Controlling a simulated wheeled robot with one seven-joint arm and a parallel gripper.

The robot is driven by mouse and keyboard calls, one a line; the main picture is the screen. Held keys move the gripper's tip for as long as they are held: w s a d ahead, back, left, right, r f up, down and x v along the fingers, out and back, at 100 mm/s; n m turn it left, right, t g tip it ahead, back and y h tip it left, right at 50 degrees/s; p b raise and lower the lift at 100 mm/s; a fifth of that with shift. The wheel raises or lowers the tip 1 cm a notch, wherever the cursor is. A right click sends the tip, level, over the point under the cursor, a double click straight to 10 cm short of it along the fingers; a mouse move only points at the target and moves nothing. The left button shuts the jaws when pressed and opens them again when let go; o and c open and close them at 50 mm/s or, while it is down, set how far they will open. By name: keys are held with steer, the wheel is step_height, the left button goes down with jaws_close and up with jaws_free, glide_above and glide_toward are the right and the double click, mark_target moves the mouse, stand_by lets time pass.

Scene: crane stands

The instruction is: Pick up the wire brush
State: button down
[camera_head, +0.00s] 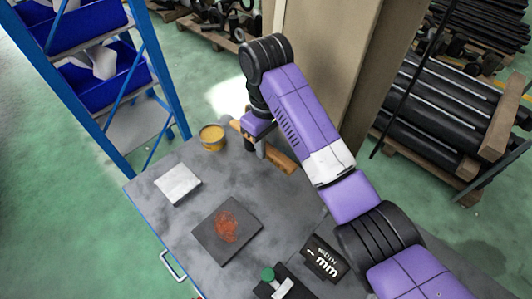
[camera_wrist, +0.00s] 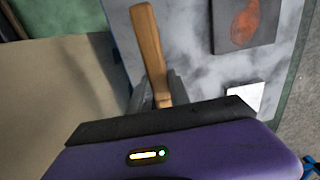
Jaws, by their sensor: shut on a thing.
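The wire brush has a tan wooden body. In the head view, part of the wire brush (camera_head: 281,158) shows to the right of my gripper (camera_head: 250,144), and a smaller tan end shows to its left. In the wrist view, the wooden handle of the wire brush (camera_wrist: 149,42) points up and away between the two grey fingers of my gripper (camera_wrist: 156,92). The gripper is shut on the brush at the far edge of the table. I cannot tell whether the brush touches the tabletop. Its bristles are not visible.
On the grey table (camera_head: 190,232) are a yellow tin (camera_head: 212,138), a white cloth or pad (camera_head: 178,184), a dark plate with a rusty patch (camera_head: 227,231), a black "1 mm" block (camera_head: 321,258) and a green-capped item (camera_head: 268,274). A blue rack (camera_head: 98,139) stands left; a tan column rises behind.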

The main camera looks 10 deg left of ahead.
mark_target(267, 145)
step_height(267, 145, up, 8)
steer(key=p, duration=0.4)
steer(key=shift+w+d+f, duration=0.1)
steer(key=shift+f, duration=0.05)
steer(key=shift+r+b, duration=0.3)
steer(key=shift+r, duration=0.75)
steer(key=c, duration=1.8)
jaws_free()
jaws_close()
